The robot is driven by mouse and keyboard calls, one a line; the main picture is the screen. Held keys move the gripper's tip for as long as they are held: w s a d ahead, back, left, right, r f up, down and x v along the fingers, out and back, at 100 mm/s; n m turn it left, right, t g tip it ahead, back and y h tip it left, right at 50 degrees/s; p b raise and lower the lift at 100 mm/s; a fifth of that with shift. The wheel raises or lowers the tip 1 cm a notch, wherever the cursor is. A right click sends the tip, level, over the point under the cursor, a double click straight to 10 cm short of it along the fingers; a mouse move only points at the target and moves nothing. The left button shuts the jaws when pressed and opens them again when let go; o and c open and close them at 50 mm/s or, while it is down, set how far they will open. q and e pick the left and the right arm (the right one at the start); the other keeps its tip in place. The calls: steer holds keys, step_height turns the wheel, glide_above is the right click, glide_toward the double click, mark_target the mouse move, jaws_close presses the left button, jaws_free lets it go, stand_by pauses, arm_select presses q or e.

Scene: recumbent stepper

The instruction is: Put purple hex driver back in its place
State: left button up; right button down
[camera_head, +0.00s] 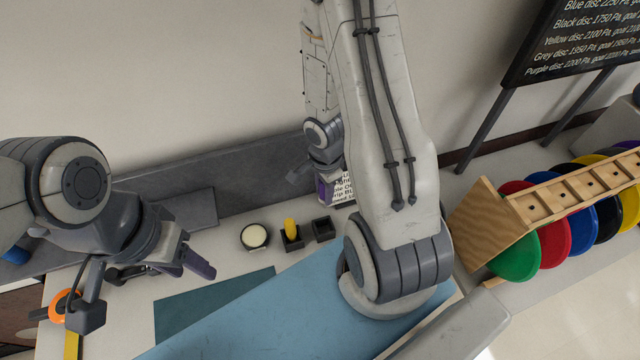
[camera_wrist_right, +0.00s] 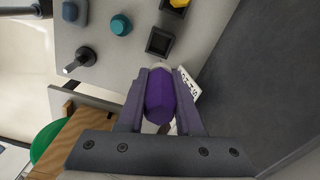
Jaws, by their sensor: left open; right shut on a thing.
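The purple hex driver (camera_wrist_right: 158,96) is between the fingers of my right gripper (camera_wrist_right: 160,88), which is shut on it. In the head view, a purple part of the driver (camera_head: 325,190) shows at my right gripper (camera_head: 322,178), above the back of the worktop. A dark, empty square holder (camera_head: 323,229) stands a little below it; it also shows in the right wrist view (camera_wrist_right: 160,41), ahead of the driver. The driver is apart from this holder. My left gripper (camera_head: 143,285) is open over the left of the worktop.
A yellow driver (camera_head: 290,229) stands in the neighbouring holder. A round white-topped container (camera_head: 254,237) is left of it. A printed white card (camera_head: 343,188) is behind. A grey backsplash (camera_head: 255,165) bounds the back; a rack with coloured discs (camera_head: 515,253) stands right.

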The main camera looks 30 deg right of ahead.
steer(key=shift+w, duration=0.1)
steer(key=shift+a, duration=0.1)
stand_by(0.3)
step_height(320, 180, down, 7)
steer(key=b, duration=0.6)
steer(key=shift+b, duration=0.4)
steer(key=shift+f+b, duration=0.2)
steer(key=shift+b, duration=0.1)
stand_by(1.0)
steer(key=shift+f+b, duration=4.2)
steer(key=c, duration=1)
jaws_free()
steer(key=o, duration=0.5)
